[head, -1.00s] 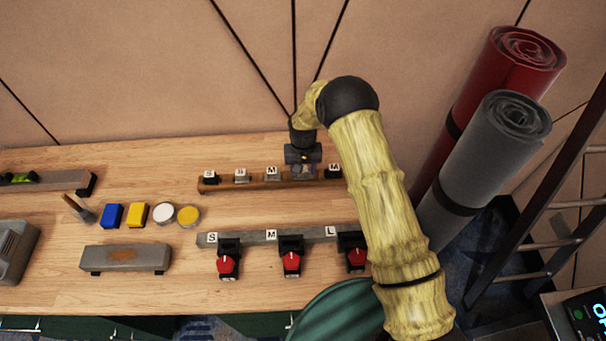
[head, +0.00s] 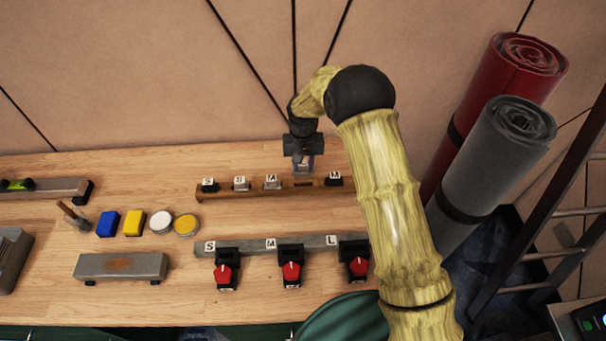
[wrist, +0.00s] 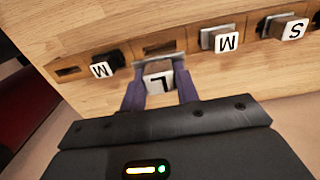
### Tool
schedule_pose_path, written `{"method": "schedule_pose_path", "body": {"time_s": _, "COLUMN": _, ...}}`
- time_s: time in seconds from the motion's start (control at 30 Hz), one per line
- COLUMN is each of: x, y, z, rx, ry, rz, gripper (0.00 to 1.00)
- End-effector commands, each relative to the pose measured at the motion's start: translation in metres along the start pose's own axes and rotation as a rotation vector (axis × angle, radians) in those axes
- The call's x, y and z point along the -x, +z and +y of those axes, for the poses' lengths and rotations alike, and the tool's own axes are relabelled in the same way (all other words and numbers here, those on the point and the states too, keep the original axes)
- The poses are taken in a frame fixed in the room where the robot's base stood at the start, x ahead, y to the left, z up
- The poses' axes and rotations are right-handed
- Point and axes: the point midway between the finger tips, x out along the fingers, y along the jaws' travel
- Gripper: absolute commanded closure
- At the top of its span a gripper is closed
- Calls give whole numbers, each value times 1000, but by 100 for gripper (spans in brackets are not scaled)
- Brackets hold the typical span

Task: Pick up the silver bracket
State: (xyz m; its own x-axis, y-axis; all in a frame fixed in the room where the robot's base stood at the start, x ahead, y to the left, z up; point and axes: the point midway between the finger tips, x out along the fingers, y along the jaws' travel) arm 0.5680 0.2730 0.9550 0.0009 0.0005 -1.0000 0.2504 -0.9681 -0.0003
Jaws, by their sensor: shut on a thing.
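My gripper (head: 304,162) is shut on a silver bracket with a white L label, above the back wooden rail (head: 220,186). In the wrist view the bracket (wrist: 160,82) sits between the two purple fingers, label facing the camera. Near it, an empty slot (wrist: 159,47) shows in the rail. Other labelled brackets stand in the rail: a black S (head: 209,186), a silver S (head: 241,185), a silver M (head: 272,183) and a black M (head: 334,180). The lower part of the held bracket is partly hidden.
A grey front rail (head: 255,246) holds red-knobbed pieces marked S, M and L. Blue (head: 108,224) and yellow (head: 134,222) blocks, two round tins (head: 161,221) and a grey bar (head: 121,266) lie left. Rolled mats (head: 480,165) and a ladder stand right.

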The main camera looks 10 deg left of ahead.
Motion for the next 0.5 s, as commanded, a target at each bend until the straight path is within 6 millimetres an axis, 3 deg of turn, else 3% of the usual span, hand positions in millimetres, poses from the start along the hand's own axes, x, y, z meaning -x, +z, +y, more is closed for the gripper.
{"method": "schedule_pose_path", "body": {"time_s": 0.2, "x": 28, "y": 0, "z": 0, "rx": 0, "ry": 0, "rz": 1, "gripper": 100}}
{"method": "schedule_pose_path", "body": {"time_s": 0.5, "x": 31, "y": 0, "z": 0, "rx": 1, "ry": 0, "rz": 0, "gripper": 100}}
